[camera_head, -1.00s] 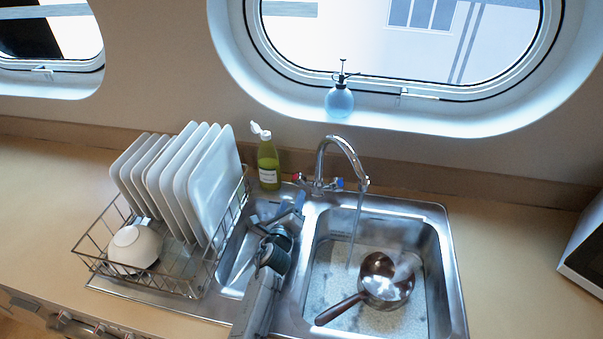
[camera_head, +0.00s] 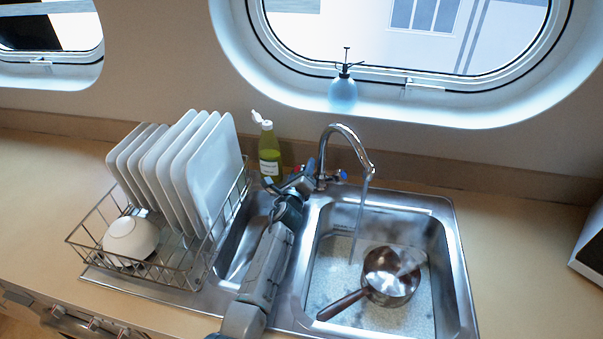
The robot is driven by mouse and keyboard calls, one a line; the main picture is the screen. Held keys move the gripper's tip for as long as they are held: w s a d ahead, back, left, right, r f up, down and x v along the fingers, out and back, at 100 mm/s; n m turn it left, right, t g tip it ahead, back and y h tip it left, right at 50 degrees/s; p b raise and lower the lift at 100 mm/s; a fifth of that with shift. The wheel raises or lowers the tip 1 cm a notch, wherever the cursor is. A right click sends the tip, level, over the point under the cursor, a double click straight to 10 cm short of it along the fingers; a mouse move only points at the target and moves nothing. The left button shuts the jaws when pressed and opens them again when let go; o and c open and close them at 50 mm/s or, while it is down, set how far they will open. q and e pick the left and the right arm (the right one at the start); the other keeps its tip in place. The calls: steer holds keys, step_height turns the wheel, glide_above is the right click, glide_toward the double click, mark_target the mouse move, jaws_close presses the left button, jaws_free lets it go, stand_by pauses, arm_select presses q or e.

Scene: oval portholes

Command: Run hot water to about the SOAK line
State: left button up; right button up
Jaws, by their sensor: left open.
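The tap (camera_head: 345,130) stands behind the sink with a thin water stream (camera_head: 359,215) running from its spout. The stream falls into the right basin (camera_head: 440,270), left of the pan. A brown pan (camera_head: 388,272) sits in that basin, its handle pointing lower left. Faint marking (camera_head: 347,207) shows on the basin's back wall, too small to read; the water level is hard to tell. The red tap knob (camera_head: 298,169) is mostly hidden by my left gripper (camera_head: 302,176), which is open around or beside it; I cannot tell which. The blue knob (camera_head: 341,175) is clear. My right gripper is not in view.
A wire dish rack (camera_head: 185,275) with several white plates (camera_head: 205,165) and a bowl (camera_head: 131,238) stands left of the sink. A green bottle (camera_head: 269,158) stands close behind my left gripper. A blue spray bottle (camera_head: 343,94) sits on the porthole sill. The right counter (camera_head: 520,240) is mostly clear.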

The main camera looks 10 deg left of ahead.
arm_select(q)
steer(key=c, duration=1)
steer(key=shift+o, duration=0.2)
steer(key=shift+r+n+g+y+p, duration=0.15)
steer(key=shift+n+g+y+p, duration=0.15)
steer(key=shift+n+y+p, duration=0.25)
steer(key=shift+r+n+g+y+p, duration=0.1)
steer(key=shift+n+g+y+p, duration=0.55)
steer(key=shift+g+y+p, duration=0.4)
steer(key=shift+n+g+y+p, duration=0.6)
steer(key=shift+n+g+p, duration=0.2)
steer(key=shift+p, duration=0.15)
steer(key=shift+f+n+g+y+p, duration=0.25)
steer(key=shift+n+g+y+p, duration=0.35)
steer(key=shift+g, duration=0.35)
